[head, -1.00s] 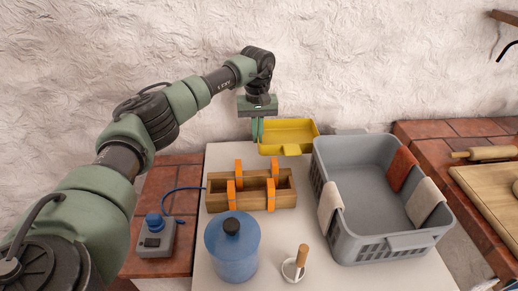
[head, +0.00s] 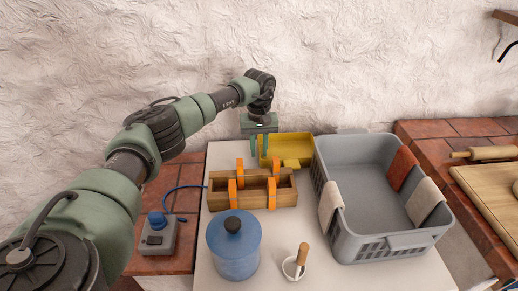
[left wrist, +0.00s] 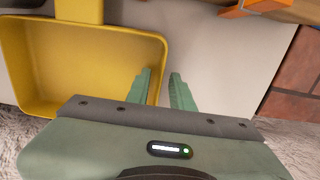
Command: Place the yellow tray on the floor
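The yellow tray (head: 288,147) is at the back of the white table, near the wall and left of the grey basket. It looks upright and level, with its tab handle facing the front. It fills the upper left of the left wrist view (left wrist: 85,65). My left gripper (head: 259,151) is open at the tray's left side. In the left wrist view its two fingers (left wrist: 160,76) are spread, one on each side of the tray's near side wall, with a gap between them. Whether a finger touches the wall cannot be told. My right gripper is not in view.
A wooden box with orange clips (head: 258,190) stands just in front of the tray. A grey basket (head: 352,210) with cloths is close on the right. A blue jar (head: 233,245), a small white dish (head: 292,271) and a blue-knobbed switch box (head: 157,236) are nearer.

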